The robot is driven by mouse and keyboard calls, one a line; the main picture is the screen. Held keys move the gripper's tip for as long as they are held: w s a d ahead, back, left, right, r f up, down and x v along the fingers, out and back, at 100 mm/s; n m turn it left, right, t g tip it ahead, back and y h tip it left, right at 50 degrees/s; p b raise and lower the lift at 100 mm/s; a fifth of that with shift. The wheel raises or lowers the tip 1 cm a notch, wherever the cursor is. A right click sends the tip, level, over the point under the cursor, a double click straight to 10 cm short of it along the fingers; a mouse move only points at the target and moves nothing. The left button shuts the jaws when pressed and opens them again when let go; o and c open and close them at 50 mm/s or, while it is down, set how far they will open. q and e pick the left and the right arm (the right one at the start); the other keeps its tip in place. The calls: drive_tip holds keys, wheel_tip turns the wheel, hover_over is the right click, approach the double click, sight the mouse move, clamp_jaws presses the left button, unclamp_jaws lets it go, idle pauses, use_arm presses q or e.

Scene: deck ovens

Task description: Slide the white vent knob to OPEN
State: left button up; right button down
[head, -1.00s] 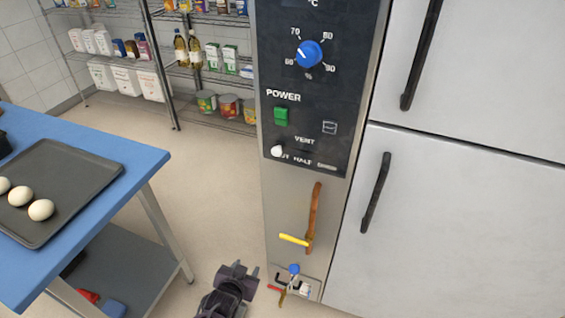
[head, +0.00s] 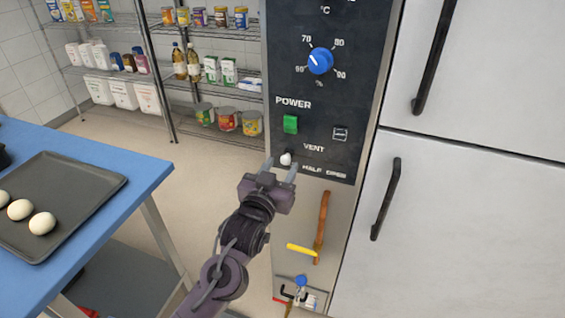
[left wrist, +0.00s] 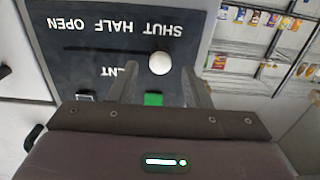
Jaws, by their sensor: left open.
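The white vent knob (head: 286,159) is at the left end of its slot on the black control panel, by the SHUT end of the scale. HALF and OPEN are printed to its right in the head view. My left gripper (head: 280,168) is open, its two fingers pointing at the panel near the knob. In the left wrist view the picture is upside down; the white knob (left wrist: 160,63) shows beyond the fingertips of my left gripper (left wrist: 160,75), between their lines. I cannot tell whether a finger touches it. My right gripper is not in view.
Above the slot are a green power switch (head: 290,124) and a blue dial (head: 320,61). A wooden handle with a yellow part (head: 301,250) hangs below the panel. White doors with black handles are right.

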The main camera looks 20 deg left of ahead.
use_arm(q)
drive_tip(key=shift+w, duration=0.8)
clamp_jaws()
drive_tip(key=shift+d, duration=0.1)
